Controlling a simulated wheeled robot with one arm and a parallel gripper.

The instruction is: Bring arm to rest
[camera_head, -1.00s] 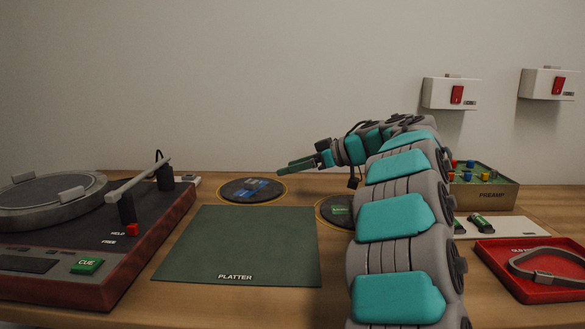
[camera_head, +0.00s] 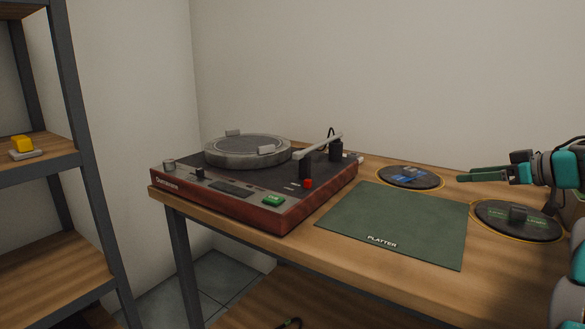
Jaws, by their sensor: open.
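The record player (camera_head: 235,205) stands on the left part of the wooden table. Its grey tonearm (camera_head: 320,145) lies slantwise at the right of the round platter (camera_head: 250,150). A small red switch (camera_head: 308,183) sits in front of the post. My gripper (camera_head: 459,178) is at the right, open and empty, above the table behind the green mat. Its green fingers point left, well apart from the tonearm.
A green mat (camera_head: 400,225) marked PLATTER lies right of the player. Two black discs lie behind it (camera_head: 410,187) and beside it (camera_head: 520,205). A shelf rack (camera_head: 75,120) holding a yellow item (camera_head: 22,144) stands at far left. Space above the mat is free.

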